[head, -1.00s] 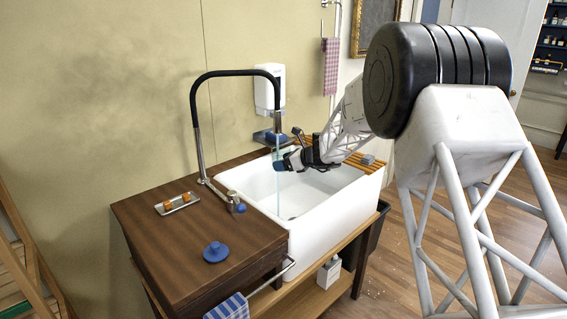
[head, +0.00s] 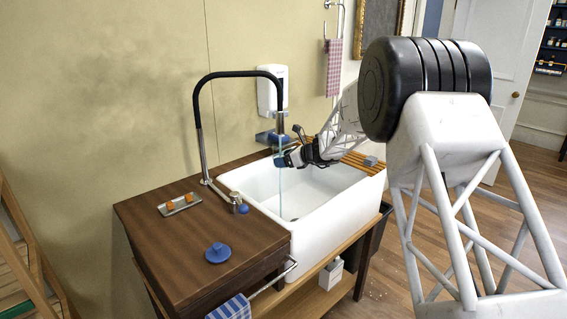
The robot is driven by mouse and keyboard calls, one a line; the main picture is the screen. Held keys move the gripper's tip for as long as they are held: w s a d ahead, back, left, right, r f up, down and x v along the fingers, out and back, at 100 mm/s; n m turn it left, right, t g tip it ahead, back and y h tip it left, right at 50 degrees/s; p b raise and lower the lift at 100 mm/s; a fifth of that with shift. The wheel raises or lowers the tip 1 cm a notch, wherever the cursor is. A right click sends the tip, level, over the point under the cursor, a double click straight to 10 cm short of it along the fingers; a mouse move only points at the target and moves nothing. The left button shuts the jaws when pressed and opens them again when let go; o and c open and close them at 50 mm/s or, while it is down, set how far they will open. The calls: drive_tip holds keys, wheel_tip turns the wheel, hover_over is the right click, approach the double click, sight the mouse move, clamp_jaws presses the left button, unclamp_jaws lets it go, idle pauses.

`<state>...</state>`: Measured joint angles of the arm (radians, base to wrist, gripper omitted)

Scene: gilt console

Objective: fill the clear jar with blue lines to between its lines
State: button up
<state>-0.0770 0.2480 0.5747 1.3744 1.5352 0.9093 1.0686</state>
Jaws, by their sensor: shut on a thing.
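In the head view my gripper (head: 288,160) is over the far part of the white sink. It is shut on a small blue-marked thing (head: 280,161) at its tip, which looks like the jar with blue lines. The jar is too small here to read its lines or water level. A thin pale stream of water (head: 280,190) falls from the black-hosed tap (head: 240,74), passing at or right beside the jar and on down into the sink. I cannot tell whether it enters the jar. The tap's blue-tipped handle (head: 240,207) is at its base.
The white sink (head: 330,220) has open room below my gripper. A blue lid-like knob (head: 217,252) and a small tray (head: 180,204) with orange pieces lie on the wooden counter (head: 165,238). A soap dispenser (head: 271,90) hangs behind the tap.

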drive_tip(key=shift+w+a, duration=0.2)
drive_tip(key=shift+w, duration=0.75)
drive_tip(key=shift+w+a, duration=0.2)
drive_tip(key=shift+w, duration=0.7)
idle(5.8)
